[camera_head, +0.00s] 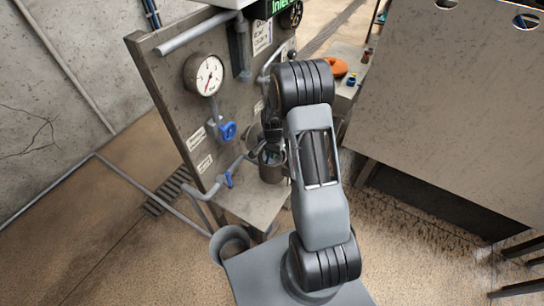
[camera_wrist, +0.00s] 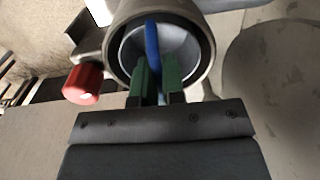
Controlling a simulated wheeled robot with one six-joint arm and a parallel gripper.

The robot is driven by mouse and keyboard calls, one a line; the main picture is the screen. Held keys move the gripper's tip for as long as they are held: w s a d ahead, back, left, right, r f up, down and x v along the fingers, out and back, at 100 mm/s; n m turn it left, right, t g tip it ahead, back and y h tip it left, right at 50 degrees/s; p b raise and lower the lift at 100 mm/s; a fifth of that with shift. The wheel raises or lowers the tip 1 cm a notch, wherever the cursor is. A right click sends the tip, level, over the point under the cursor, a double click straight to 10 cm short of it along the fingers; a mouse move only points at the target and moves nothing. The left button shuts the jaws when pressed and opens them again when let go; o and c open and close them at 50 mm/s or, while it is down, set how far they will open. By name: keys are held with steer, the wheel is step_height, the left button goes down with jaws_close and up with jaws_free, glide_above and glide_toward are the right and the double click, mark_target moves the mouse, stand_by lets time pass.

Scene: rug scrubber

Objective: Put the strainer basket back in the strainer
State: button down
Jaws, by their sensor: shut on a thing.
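The strainer (camera_wrist: 207,45) is a round grey housing with a dark ring inside its open mouth, at the top centre of the wrist view. In the head view the strainer (camera_head: 271,172) stands low on the panel, partly behind my arm. My gripper (camera_wrist: 157,78) has green fingers shut on the upright blue handle of the strainer basket (camera_wrist: 152,42). The basket's pale grey round body shows within the strainer's mouth. I cannot tell how deep it sits. In the head view my gripper (camera_head: 272,130) is above the strainer, dark and hard to make out.
A red knob (camera_wrist: 83,84) sticks out left of the strainer. The panel carries a gauge (camera_head: 204,75), a blue valve handle (camera_head: 228,131) and pipes. A round lid-like disc (camera_head: 252,138) stands by the strainer. A bucket (camera_head: 230,243) is on the floor. An orange ring (camera_head: 337,67) lies on a bench.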

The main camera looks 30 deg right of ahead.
steer(key=shift+f, duration=1.55)
steer(key=shift+f, duration=0.2)
steer(key=c, duration=1.2)
jaws_free()
step_height(320, 180, up, 12)
steer(key=shift+s+f+b, duration=0.1)
steer(key=shift+f+b, duration=0.15)
steer(key=shift+b, duration=0.65)
steer(key=s+a+r+n+t, duration=0.1)
steer(key=s+a+r+n, duration=0.2)
steer(key=s+r, duration=0.3)
steer(key=s+a+r+n+t, duration=0.1)
steer(key=s+a+r+n, duration=0.2)
steer(key=r, duration=0.5)
steer(key=s+a+r+n, duration=0.1)
steer(key=s, duration=0.2)
steer(key=s+a+r+n+t, duration=0.1)
steer(key=s+n, duration=0.1)
steer(key=s, duration=0.1)
steer(key=s+a+r+n+t, duration=0.1)
steer(key=s+n, duration=0.1)
steer(key=s, duration=0.1)
steer(key=shift+s+a+r, duration=0.25)
steer(key=shift+s+a, duration=0.05)
